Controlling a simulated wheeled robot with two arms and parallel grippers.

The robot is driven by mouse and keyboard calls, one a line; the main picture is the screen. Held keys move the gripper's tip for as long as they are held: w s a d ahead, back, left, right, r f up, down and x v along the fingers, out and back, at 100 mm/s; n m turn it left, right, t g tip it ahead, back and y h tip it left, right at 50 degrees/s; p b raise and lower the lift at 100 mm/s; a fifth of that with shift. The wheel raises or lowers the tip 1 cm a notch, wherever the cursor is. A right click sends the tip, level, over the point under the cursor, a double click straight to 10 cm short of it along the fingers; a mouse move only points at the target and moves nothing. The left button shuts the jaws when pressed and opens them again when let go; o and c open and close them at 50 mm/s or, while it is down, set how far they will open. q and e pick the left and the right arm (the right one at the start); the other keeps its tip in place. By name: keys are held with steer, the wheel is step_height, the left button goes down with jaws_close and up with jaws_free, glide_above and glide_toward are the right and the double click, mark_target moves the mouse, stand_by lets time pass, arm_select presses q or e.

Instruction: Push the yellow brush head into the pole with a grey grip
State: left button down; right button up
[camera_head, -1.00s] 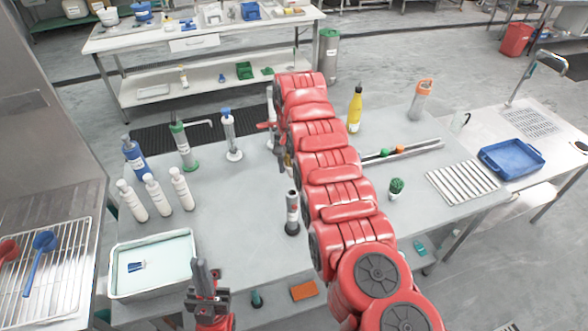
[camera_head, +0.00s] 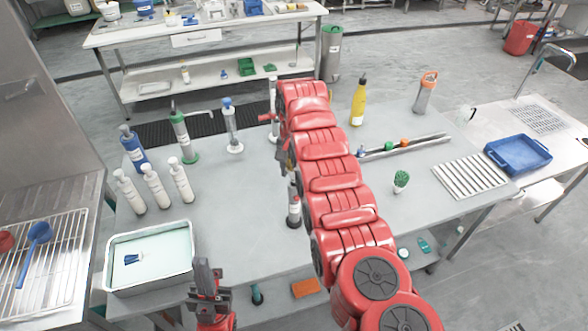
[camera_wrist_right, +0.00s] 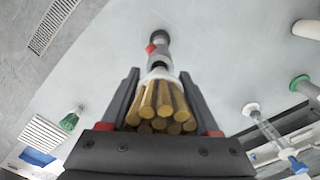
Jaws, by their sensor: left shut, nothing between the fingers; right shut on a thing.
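The yellow brush head (camera_wrist_right: 160,105) is in my right gripper (camera_wrist_right: 160,80), its bristles facing the wrist camera and its pale collar facing away. In the head view my right arm mostly hides that gripper (camera_head: 285,160) and the brush head. The pole (camera_head: 294,208) stands upright on the table just below the right gripper; it also shows beyond the collar in the right wrist view (camera_wrist_right: 158,42). Pole and collar look close and nearly in line; I cannot tell whether they touch. My left gripper (camera_head: 208,283) is shut and empty by the table's front edge.
A white tray (camera_head: 112,272) of pale liquid and several bottles (camera_head: 154,186) stand left. A green brush (camera_head: 401,181), a rail with small coloured pieces (camera_head: 420,142), a yellow bottle (camera_head: 358,102) and a striped rack (camera_head: 470,176) are right. The table's middle left is clear.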

mark_target(294, 181)
steer(key=shift+f, duration=0.1)
stand_by(0.6)
steer(key=shift+b, duration=0.4)
stand_by(0.4)
steer(key=shift+b, duration=0.4)
stand_by(0.4)
steer(key=shift+b, duration=0.4)
steer(key=shift+f+b, duration=1.05)
steer(key=shift+f, duration=0.65)
